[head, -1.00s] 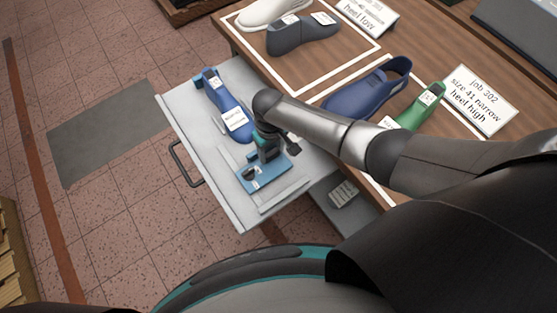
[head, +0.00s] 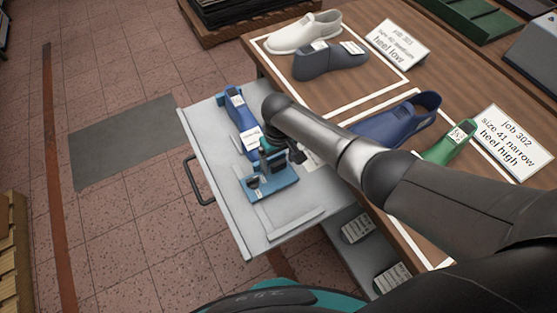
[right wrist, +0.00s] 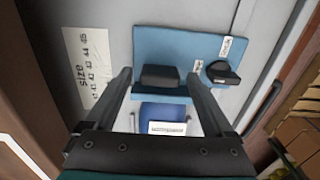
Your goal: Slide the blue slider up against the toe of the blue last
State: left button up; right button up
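The blue slider (head: 284,187) lies on a grey pull-out board (head: 221,205), with a dark block (right wrist: 160,77) and a black knob (right wrist: 222,72) on it. The blue last (head: 241,114) lies beyond it with its toe towards the slider. In the right wrist view the last's toe (right wrist: 152,108) is close to the slider's edge; I cannot tell whether they touch. My right gripper (right wrist: 158,75) is open, its fingers on either side of the dark block with gaps showing. The arm partly hides this in the head view. My left gripper is out of view.
A size scale (right wrist: 87,65) is on the board. Floor is clear to the left.

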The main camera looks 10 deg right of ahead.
notch_tip(320, 180, up, 15)
jog(key=p, duration=0.4)
jog(key=shift+r, duration=0.15)
jog(key=shift+s, duration=0.1)
dwell(0.5)
